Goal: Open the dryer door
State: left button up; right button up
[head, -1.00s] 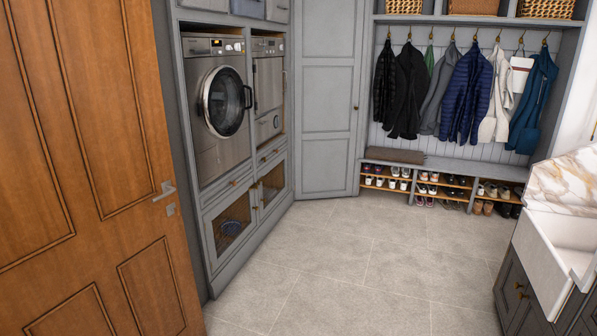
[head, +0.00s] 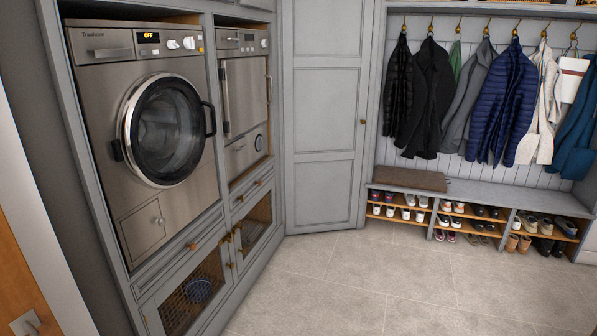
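A steel front-loading machine (head: 110,205) stands in the grey cabinet at left, its display reading OFF. Its round glass door (head: 167,128) is shut, with a dark handle (head: 210,119) on the right side of the ring. A second steel appliance (head: 244,95) stands to its right, with a shut rectangular front and a vertical bar handle (head: 226,99). I cannot tell from labels which one is the dryer; the round-door machine is the nearer. Neither of my grippers is in view.
Mesh-front cupboards (head: 193,295) sit below the machines. A bench (head: 480,193) with shoes and hanging coats stands at the back. The tiled floor (head: 350,280) is clear.

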aim_at(244, 81)
jog(key=i, duration=2.3)
